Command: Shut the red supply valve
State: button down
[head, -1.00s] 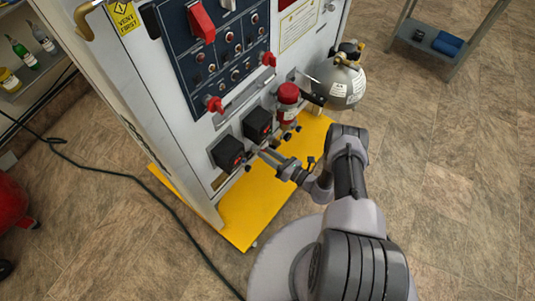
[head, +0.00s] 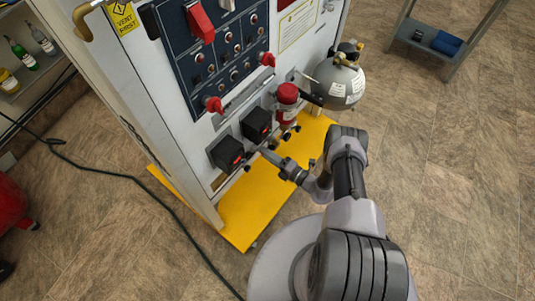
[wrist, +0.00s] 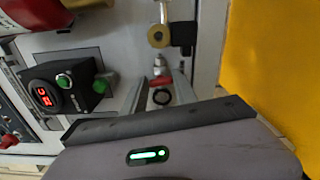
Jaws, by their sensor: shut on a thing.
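My gripper (head: 265,152) reaches the low front of the cabinet, just below the black readout boxes. I cannot tell which part is the red supply valve. The far side of the fitting is hidden.
A black box with red digits (wrist: 46,96) and green knobs sits beside the fingers. A red-topped cylinder (head: 287,93) and a grey tank (head: 340,84) stand right of the boxes. A yellow base plate (head: 247,212) lies below. A black cable (head: 130,176) crosses the floor.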

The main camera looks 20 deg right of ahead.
jog(key=shift+s+f+m, duration=0.1)
jog(key=shift+m, duration=0.8)
jog(key=c, duration=1)
grip_release()
jog(key=shift+o, duration=0.2)
jog(key=p+v, duration=0.3)
jog(key=v, duration=1.4)
jog(key=shift+s, duration=0.15)
jog(key=shift+d, duration=0.1)
